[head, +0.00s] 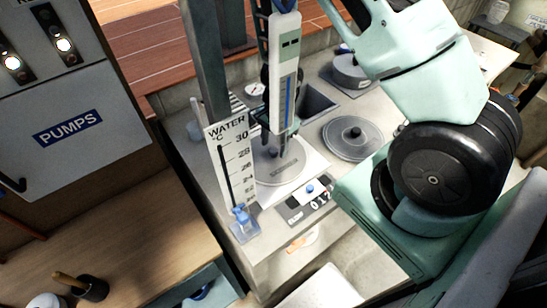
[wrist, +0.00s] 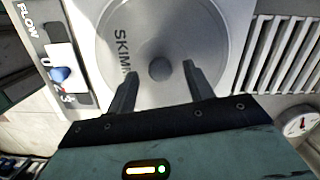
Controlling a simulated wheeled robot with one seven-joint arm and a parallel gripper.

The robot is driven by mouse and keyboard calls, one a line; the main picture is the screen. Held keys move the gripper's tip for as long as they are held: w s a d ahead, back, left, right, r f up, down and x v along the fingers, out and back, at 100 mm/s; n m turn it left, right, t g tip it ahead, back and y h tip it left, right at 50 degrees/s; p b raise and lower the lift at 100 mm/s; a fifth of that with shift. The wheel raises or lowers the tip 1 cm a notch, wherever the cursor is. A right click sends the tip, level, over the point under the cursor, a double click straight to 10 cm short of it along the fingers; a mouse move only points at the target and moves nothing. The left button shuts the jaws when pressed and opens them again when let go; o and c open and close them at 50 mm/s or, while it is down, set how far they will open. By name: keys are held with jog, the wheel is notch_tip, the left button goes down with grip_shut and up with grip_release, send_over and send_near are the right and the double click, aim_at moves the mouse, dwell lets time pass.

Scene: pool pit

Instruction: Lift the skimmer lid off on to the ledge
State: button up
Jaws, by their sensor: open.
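The skimmer lid (wrist: 135,30) is a round grey disc marked "SKIM…" with a dark round knob (wrist: 160,69) at its middle. In the head view the lid (head: 283,174) lies in a pale square plate on the stone ledge (head: 262,250). My gripper (wrist: 156,80) is open right over the lid, with one finger on each side of the knob. The fingers are apart and I see no contact with the knob. In the head view the fingertips (head: 275,148) are partly hidden.
A second round lid with a dark knob (head: 352,138) lies to the right, beside a square opening (head: 316,103). A water thermometer board (head: 231,158) stands close on the left. A flow panel with a blue knob (head: 309,189) lies in front. A slatted grate (wrist: 285,55) and a dial gauge (wrist: 300,123) are near.

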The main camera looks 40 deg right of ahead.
aim_at(274, 149)
jog(key=shift+f, duration=0.8)
grip_shut()
jog(key=shift+r, duration=0.1)
notch_tip(274, 149, up, 10)
jog(key=p, duration=0.2)
